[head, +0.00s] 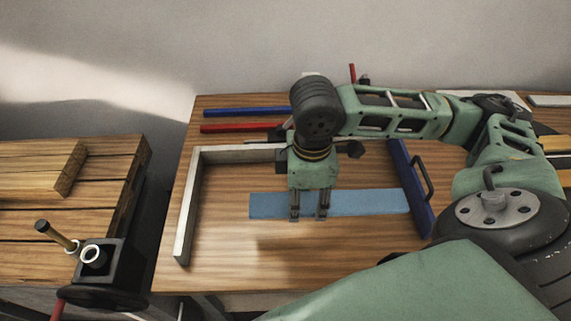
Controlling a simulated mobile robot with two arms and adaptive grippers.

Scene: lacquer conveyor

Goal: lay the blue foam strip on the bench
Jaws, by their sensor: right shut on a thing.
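The blue foam strip (365,202) is a long, flat, light blue bar in the middle of the head view. My right gripper (308,212) points down and is shut on it, left of its middle. The strip appears level, and a shadow on the wood lies below and left of it, so it seems a little above the bench. Its right end comes close to a dark blue bar; I cannot tell if they touch. The bench (215,275) is a wooden top under the strip. My left gripper is not in view.
A grey metal angle (187,215) frames the left and back of the work area. The dark blue bar with a black handle (412,190) stands at the right. Blue (245,112) and red (240,128) bars lie behind. A vise (100,262) is at the left.

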